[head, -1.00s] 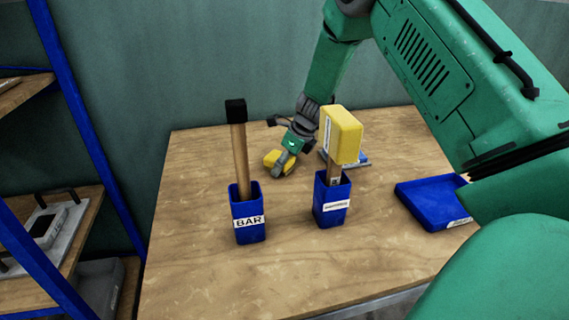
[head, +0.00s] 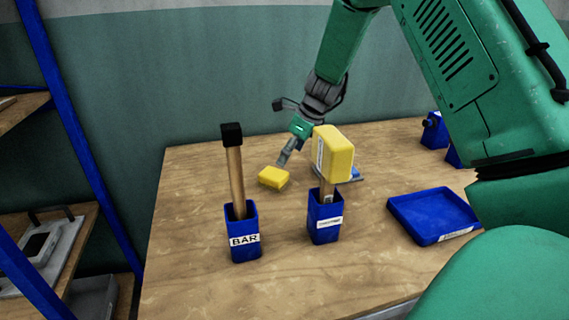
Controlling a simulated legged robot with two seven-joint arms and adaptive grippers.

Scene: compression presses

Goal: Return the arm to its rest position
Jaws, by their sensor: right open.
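My right arm, green with grey joints, reaches in from the right. Its right gripper (head: 287,158) is above the far part of the wooden table (head: 195,270), next to a small yellow block (head: 272,177) on the tabletop. The gripper is open and seems apart from the block; the fingertips are small and partly behind it. My left gripper is not in view.
A blue holder labelled BAR (head: 244,238) holds a black-topped wooden bar (head: 234,170). Another blue holder (head: 325,220) carries a yellow-headed tool (head: 335,155). A blue tray (head: 432,215) lies at the right. A shelf (head: 60,240) stands left. The table's left front is clear.

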